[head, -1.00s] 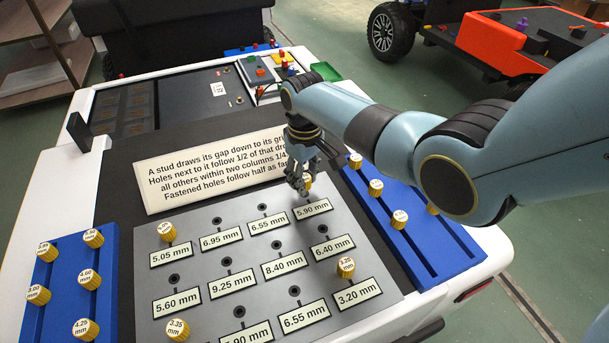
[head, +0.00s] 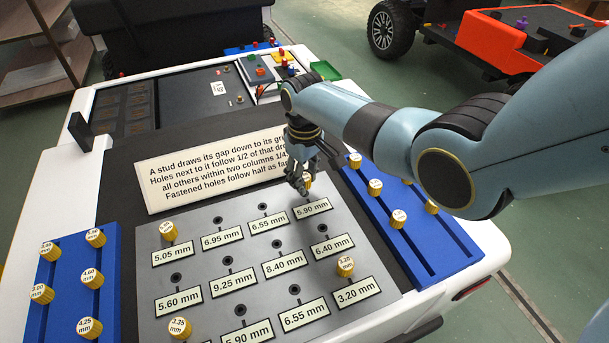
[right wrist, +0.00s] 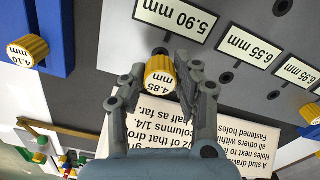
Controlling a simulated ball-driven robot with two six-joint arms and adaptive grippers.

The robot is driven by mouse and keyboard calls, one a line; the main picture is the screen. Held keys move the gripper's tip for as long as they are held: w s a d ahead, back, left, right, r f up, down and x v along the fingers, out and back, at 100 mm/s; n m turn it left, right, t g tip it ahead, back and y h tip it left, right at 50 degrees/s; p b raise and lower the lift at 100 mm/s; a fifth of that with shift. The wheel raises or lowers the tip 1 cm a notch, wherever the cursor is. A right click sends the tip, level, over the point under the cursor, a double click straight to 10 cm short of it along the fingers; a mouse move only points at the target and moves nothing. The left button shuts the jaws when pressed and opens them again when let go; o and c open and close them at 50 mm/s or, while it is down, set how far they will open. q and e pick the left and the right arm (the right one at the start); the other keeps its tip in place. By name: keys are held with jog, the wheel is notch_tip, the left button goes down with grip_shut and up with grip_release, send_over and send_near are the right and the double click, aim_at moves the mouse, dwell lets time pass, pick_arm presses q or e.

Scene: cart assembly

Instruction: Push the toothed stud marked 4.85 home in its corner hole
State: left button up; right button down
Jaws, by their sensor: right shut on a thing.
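The toothed yellow stud marked 4.85 (right wrist: 160,84) is between the fingers of my right gripper (right wrist: 160,92) in the right wrist view. My right gripper (head: 301,183) is shut on it, over the far right corner of the grey plate (head: 205,260). The label 5.90 mm (right wrist: 173,17) lies beside this corner spot, and it also shows in the head view (head: 312,208). A dark part of the hole (right wrist: 160,51) shows just past the stud. How deep the stud sits is hidden by the stud and the fingers. My left gripper is not in view.
Other yellow studs stand in the plate's other corners, such as the one marked 3.25 (head: 345,266). Blue racks with studs flank the plate at left (head: 66,270) and right (head: 432,252). A lettered sign (head: 215,168) lies behind the plate.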

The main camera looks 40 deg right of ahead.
jog(key=shift+f, duration=0.25)
jog(key=shift+f+b, duration=1.2)
jog(key=shift+f, duration=0.05)
jog(key=shift+s, duration=0.1)
jog(key=c, duration=0.9)
grip_release()
notch_tip(320, 180, up, 12)
